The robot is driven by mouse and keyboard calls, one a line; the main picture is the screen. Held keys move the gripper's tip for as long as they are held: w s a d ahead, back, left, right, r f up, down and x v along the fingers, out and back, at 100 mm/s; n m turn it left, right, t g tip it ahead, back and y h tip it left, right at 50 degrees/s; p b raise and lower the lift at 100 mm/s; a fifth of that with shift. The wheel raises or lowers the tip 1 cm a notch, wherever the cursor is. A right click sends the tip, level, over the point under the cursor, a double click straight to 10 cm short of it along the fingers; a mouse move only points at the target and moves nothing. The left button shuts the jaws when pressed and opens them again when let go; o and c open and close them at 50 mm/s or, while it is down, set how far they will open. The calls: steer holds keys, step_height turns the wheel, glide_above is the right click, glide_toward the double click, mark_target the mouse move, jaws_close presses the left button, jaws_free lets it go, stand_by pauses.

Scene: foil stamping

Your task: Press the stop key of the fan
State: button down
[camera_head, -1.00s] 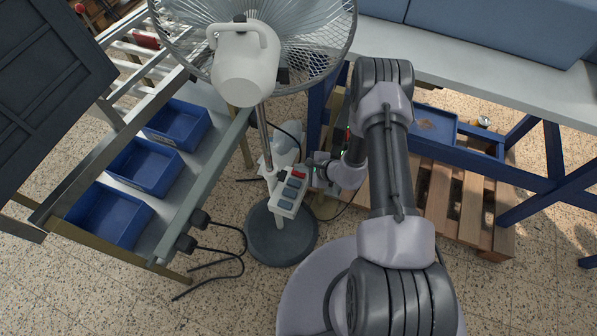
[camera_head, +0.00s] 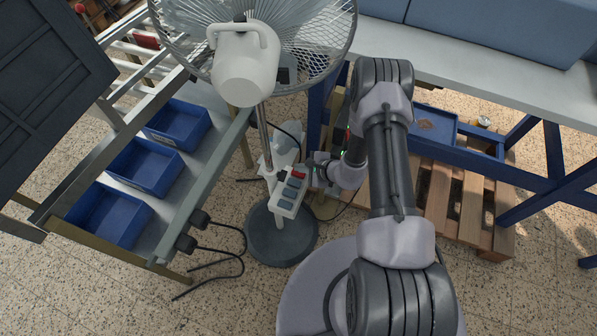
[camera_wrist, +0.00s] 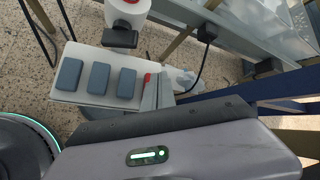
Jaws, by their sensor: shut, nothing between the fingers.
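The fan (camera_head: 245,70) stands on a round dark base (camera_head: 280,240). Its white control box (camera_head: 280,207) sits on the pole, with several blue-grey keys (camera_head: 290,193) and one red key (camera_head: 299,175) at the top end. My gripper (camera_head: 313,163) is shut and empty, right beside the red key end of the box. In the wrist view, the fingers (camera_wrist: 157,92) lie next to the red key (camera_wrist: 147,79) and partly cover it. The blue-grey keys (camera_wrist: 98,78) are clear to the left. I cannot tell whether the fingertips touch the red key.
A metal rack with blue bins (camera_head: 145,165) stands left of the fan. A workbench (camera_head: 470,70) with a blue frame is at the right, above a wooden pallet (camera_head: 460,205). Black cables (camera_head: 240,258) hang near the rack and lie on the floor.

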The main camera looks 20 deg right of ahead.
mark_target(301, 174)
steer(key=shift+f, duration=0.1)
steer(key=shift+f+b, duration=0.3)
steer(key=shift+b, duration=0.15)
steer(key=shift+f+b, duration=0.45)
stand_by(0.3)
steer(key=shift+r, duration=0.1)
steer(key=shift+r+p, duration=0.6)
steer(key=shift+r, duration=0.2)
steer(key=shift+r+p, duration=1.75)
steer(key=shift+r, duration=0.8)
steer(key=shift+f, duration=0.1)
